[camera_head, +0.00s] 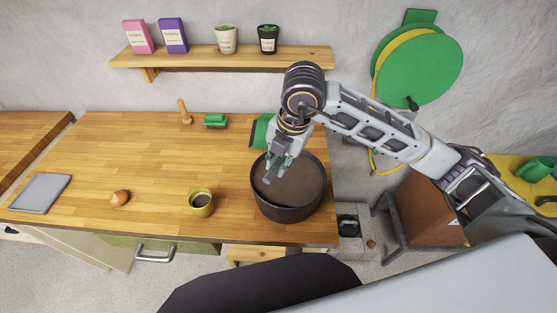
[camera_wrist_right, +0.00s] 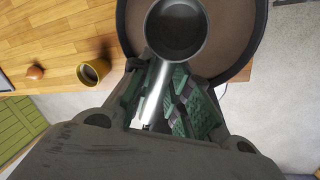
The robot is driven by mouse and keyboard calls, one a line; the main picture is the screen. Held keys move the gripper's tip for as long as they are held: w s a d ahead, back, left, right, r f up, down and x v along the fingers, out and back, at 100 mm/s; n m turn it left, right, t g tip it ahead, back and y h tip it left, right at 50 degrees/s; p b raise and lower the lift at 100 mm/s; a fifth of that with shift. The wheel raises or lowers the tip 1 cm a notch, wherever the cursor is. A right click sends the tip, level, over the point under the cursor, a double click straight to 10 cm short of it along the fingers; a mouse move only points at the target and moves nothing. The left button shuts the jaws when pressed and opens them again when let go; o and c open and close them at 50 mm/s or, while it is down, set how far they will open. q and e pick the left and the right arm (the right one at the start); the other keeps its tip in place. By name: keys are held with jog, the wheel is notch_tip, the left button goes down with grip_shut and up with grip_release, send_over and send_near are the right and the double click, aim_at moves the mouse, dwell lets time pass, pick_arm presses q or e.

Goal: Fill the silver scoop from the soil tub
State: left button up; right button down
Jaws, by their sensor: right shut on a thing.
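The soil tub (camera_head: 287,213) is a round dark pot at the front right of the wooden bench, with brown soil (camera_head: 308,182) inside. My right gripper (camera_head: 272,172) is over the tub, pointing down. In the right wrist view it is shut on the silver scoop (camera_wrist_right: 154,95) by its handle. The scoop's round bowl is dark grey inside and lies over the soil (camera_wrist_right: 228,40) in that view. I cannot tell whether it holds any soil or touches the surface. The scoop is mostly hidden by the gripper in the head view. My left gripper is not in view.
A green brush-like item (camera_head: 215,121) is at the back. A shelf (camera_head: 220,58) hangs above. The middle of the bench is clear.

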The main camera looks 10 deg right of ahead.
jog(key=shift+d+m, duration=0.1)
jog(key=shift+m, duration=0.5)
dwell(0.3)
jog(key=shift+w+d+g+y+p, duration=0.45)
jog(key=shift+d+g+y+p, duration=0.1)
jog(key=shift+g+y, duration=0.3)
jog(key=shift+w+d+f+g+y, duration=0.1)
jog(key=shift+w+d+g+y, duration=0.3)
jog(key=shift+g+y, duration=0.4)
jog(key=y, duration=0.1)
jog(key=w+d+g+y+b, duration=0.1)
jog(key=shift+m+g+y, duration=0.25)
jog(key=shift+m+y, duration=0.1)
jog(key=shift+m, duration=0.05)
notch_tip(320, 180, down, 6)
jog(key=b, duration=0.2)
dwell(1.6)
